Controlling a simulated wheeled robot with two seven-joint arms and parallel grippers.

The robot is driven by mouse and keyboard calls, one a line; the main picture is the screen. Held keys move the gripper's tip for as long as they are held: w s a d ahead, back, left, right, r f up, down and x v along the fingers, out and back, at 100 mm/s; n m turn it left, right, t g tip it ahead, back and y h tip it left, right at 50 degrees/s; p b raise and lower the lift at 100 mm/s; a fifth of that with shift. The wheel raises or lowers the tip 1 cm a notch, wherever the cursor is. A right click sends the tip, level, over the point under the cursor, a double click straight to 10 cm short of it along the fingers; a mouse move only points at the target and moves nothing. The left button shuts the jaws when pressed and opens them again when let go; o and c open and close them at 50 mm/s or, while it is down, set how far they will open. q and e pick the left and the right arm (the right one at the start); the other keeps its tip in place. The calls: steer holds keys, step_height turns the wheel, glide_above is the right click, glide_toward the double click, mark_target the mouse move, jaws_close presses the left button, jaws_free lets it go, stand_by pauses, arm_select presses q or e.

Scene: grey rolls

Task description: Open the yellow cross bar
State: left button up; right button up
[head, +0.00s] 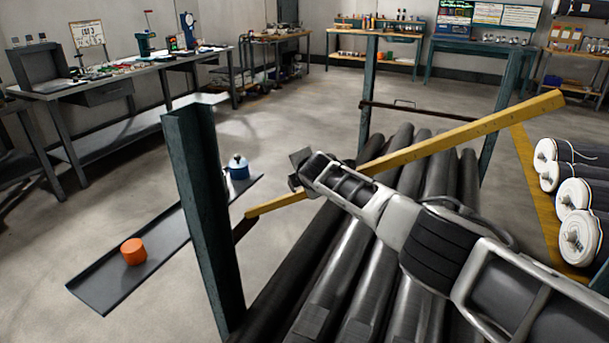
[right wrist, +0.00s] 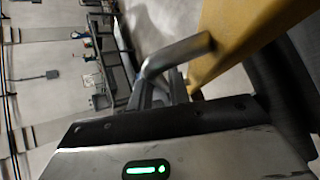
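The yellow cross bar (head: 450,138) slants over the dark rolls in the head view, its right end higher than its left. My right arm reaches in from the right and crosses in front of part of it. My right gripper (head: 297,171) is at the bar's lower left part, close to it. In the right wrist view the bar (right wrist: 235,40) fills the upper right. My left gripper is out of view.
Long dark rolls (head: 335,270) lie between green posts (head: 205,200). A dark bar (head: 430,112) with a small handle crosses behind. White rolls (head: 577,232) lie at the right.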

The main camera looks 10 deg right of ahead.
steer(key=shift+r, duration=0.1)
steer(key=shift+s+r+p, duration=0.45)
steer(key=shift+p, duration=0.75)
arm_select(q)
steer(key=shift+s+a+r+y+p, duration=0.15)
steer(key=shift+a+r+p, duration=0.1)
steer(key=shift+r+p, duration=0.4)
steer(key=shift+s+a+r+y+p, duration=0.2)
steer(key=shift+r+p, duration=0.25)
steer(key=shift+p, duration=0.4)
arm_select(e)
steer(key=v, duration=1.4)
steer(key=shift+s, duration=0.4)
steer(key=shift+f, duration=0.1)
